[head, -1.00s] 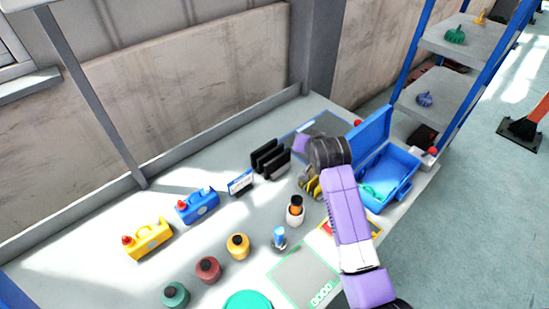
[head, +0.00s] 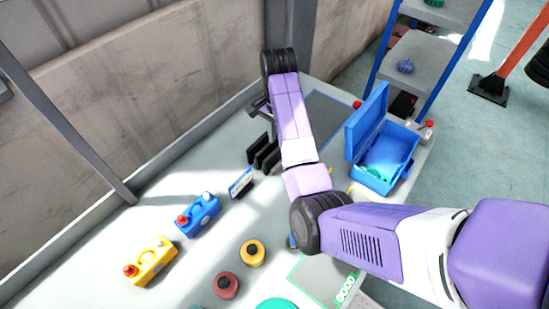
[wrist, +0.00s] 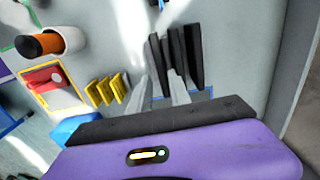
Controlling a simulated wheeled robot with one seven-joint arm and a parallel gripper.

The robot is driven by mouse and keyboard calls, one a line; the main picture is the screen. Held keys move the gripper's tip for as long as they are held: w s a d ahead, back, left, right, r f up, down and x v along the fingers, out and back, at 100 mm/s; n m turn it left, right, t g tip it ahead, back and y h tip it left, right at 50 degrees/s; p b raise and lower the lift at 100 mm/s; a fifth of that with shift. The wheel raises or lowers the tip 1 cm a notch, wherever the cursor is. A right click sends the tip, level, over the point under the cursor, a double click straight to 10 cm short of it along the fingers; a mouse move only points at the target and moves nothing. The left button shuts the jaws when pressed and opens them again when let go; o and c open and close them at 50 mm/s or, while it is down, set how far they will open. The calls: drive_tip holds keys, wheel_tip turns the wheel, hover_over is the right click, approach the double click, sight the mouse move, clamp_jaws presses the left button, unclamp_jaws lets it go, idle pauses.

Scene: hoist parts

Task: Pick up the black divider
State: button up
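The black divider (head: 264,153) stands on the table near the back wall, a row of upright black plates. It also shows in the wrist view (wrist: 195,55), just beyond my fingertips. My gripper (head: 262,107) is above and behind the divider in the head view. My forearm covers part of the area right of the divider in the head view.
A blue toolbox (head: 387,160) stands open at the right. A small sign (head: 241,182), a blue jug (head: 199,214) and a yellow jug (head: 151,262) stand left of the divider. Yellow plates (wrist: 107,90) and a white cup (wrist: 65,40) show in the wrist view.

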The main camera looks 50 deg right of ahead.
sight(276, 150)
drive_tip(key=shift+a+f+p, duration=0.2)
drive_tip(key=shift+f+p, duration=0.35)
drive_tip(key=shift+f, duration=2.3)
clamp_jaws()
